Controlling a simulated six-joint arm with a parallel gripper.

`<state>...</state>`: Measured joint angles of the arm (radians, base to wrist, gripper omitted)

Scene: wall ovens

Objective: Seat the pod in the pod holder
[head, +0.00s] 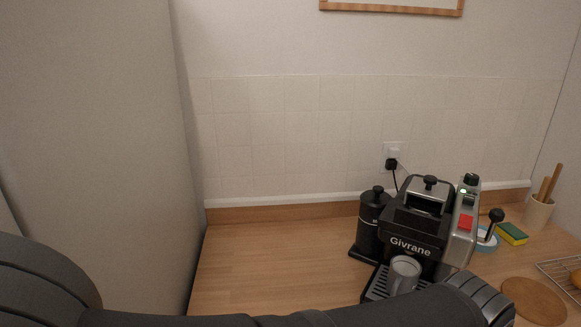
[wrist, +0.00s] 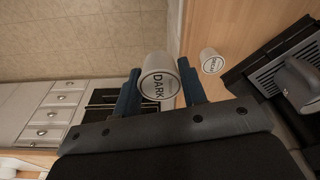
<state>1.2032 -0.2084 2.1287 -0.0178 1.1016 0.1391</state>
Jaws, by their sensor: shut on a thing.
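My gripper (wrist: 159,88) is shut on a white pod (wrist: 160,80) marked DARK, its labelled end facing the wrist camera. The pod sits between the two blue fingers, with cabinet fronts and floor behind it. The black and silver coffee machine (head: 418,228), marked Givrane, stands on the counter in the head view. Its black top part with a handle (head: 429,184) looks raised. I cannot make out the pod holder. My gripper and the pod are outside the head view, where only my dark arm crosses the bottom. Part of the machine's drip tray (wrist: 285,64) shows in the wrist view.
A second pod (wrist: 212,62), apparently marked DECAF, stands on the counter near the right finger. A grey mug (head: 404,274) is on the drip tray. A black grinder-like canister (head: 372,222) stands left of the machine. The counter's left part (head: 270,265) is clear.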

